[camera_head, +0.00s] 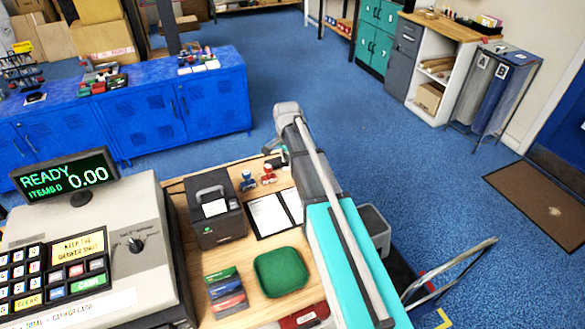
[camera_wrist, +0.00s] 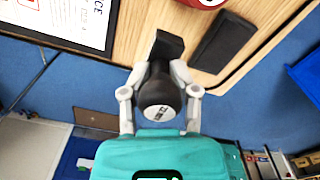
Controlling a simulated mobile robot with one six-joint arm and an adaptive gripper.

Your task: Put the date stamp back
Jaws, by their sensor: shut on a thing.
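My gripper (camera_wrist: 160,80) is shut on the date stamp (camera_wrist: 160,98), a black stamp with a rounded knob and a pale printed label on its end. A dark block-like part of it (camera_wrist: 167,46) shows beyond the fingers, over the wooden counter near its edge; I cannot tell whether it touches the wood. A flat black rectangular piece (camera_wrist: 222,42) lies on the counter beside it. In the head view my arm hides most of the gripper and stamp, at the counter's far edge.
A blue stamp (camera_head: 248,180) and a red stamp (camera_head: 268,173) stand close left of my gripper. Framed papers (camera_head: 268,214), a black printer (camera_head: 215,207), a green pad (camera_head: 281,272) and the register (camera_head: 90,245) occupy the counter. Blue floor (camera_head: 430,190) is open to the right.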

